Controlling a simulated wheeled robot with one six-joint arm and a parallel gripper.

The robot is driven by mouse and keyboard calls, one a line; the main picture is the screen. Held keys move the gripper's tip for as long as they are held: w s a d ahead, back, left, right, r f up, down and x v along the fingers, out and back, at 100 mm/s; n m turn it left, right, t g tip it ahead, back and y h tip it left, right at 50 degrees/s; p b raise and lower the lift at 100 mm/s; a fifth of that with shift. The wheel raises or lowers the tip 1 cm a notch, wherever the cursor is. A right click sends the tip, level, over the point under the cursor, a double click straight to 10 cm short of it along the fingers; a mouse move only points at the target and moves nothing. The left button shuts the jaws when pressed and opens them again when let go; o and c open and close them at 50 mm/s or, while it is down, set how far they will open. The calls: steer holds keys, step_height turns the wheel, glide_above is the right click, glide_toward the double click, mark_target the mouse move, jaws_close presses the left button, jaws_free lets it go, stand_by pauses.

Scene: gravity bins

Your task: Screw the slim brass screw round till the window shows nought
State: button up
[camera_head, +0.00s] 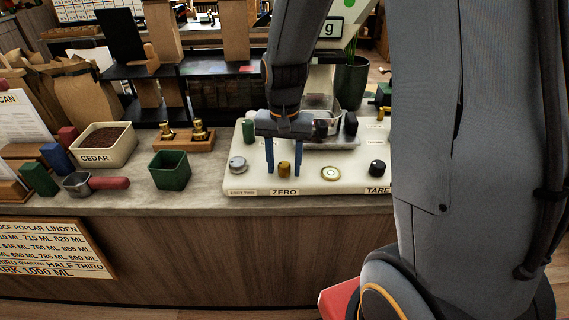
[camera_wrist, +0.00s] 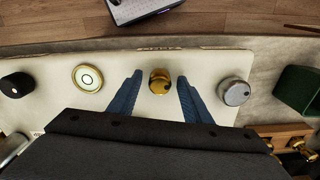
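The slim brass screw (camera_head: 284,169) stands on the cream scale base above the ZERO label (camera_head: 285,192). It also shows in the wrist view (camera_wrist: 160,82), a round brass top with a dark spot. My gripper (camera_head: 284,172) points down with its blue fingers open, one on each side of the screw. In the wrist view (camera_wrist: 160,77) clear gaps show between both fingers and the screw. The window (camera_head: 330,27) shows only a "g" at its right end; my arm hides the figures.
A silver knob (camera_head: 238,165) stands left of the screw, a round brass-rimmed level (camera_head: 330,173) and a black TARE knob (camera_head: 377,168) to its right. A green cup (camera_head: 169,170), a cedar-labelled tray (camera_head: 104,131) and a red-handled scoop (camera_head: 108,183) lie further left on the counter.

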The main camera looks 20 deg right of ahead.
mark_target(284, 164)
steer(key=shift+r+b, duration=0.9)
steer(key=shift+r, duration=3)
steer(key=s+f+n+b, duration=0.1)
steer(key=s+f+n, duration=0.1)
steer(key=s, duration=0.1)
steer(key=s+f+n+t+b, duration=0.1)
steer(key=s+f, duration=0.2)
steer(key=s+f+n+b, duration=0.1)
steer(key=s+f+n, duration=0.1)
steer(key=s+f, duration=0.1)
steer(key=shift+s+d+f+n, duration=0.1)
steer(key=shift+f+n, duration=0.15)
steer(key=shift+n, duration=0.05)
